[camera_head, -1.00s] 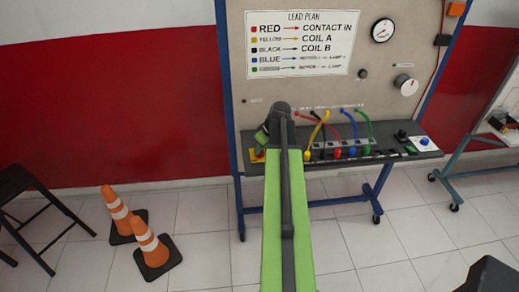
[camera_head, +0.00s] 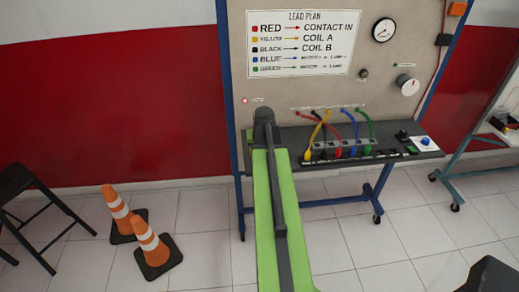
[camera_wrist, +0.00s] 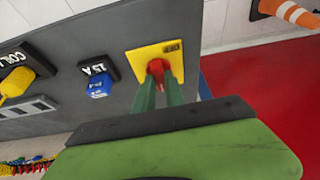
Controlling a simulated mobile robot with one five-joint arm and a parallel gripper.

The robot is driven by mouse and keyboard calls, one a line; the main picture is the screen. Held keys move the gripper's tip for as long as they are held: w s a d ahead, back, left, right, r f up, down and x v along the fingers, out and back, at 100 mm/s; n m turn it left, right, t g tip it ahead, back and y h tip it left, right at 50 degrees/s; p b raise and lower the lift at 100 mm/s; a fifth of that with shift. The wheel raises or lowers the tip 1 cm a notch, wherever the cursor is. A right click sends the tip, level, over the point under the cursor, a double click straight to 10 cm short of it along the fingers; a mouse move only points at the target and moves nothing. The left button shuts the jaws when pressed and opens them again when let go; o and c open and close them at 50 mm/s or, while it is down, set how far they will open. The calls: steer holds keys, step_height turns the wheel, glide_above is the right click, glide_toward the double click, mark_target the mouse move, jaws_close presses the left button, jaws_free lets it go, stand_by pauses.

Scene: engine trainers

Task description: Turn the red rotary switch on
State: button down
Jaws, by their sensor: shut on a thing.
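The red rotary switch (camera_wrist: 156,67) sits on a yellow plate (camera_wrist: 148,52) on the dark shelf of the trainer in the wrist view. My gripper (camera_wrist: 159,80) is over it, its two green fingers shut on the red knob and partly covering it. The exact angle of the knob is hard to tell. In the head view my arm hides the switch, the plate and my fingers at the left end of the shelf (camera_head: 313,155). A small lamp (camera_head: 245,100) on the panel above glows red.
A blue block (camera_wrist: 97,85) sits beside the yellow plate. Several coloured leads (camera_head: 345,130) are plugged in right of my arm. Two traffic cones (camera_head: 150,241) and a black stool (camera_head: 30,205) stand at left on the floor.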

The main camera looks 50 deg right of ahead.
stand_by(0.6)
steer(key=c, duration=1.4)
jaws_free()
steer(key=shift+r, duration=0.1)
steer(key=p+v, duration=1.6)
steer(key=v, duration=0.1)
steer(key=shift+a+r, duration=0.15)
steer(key=shift+a, duration=0.1)
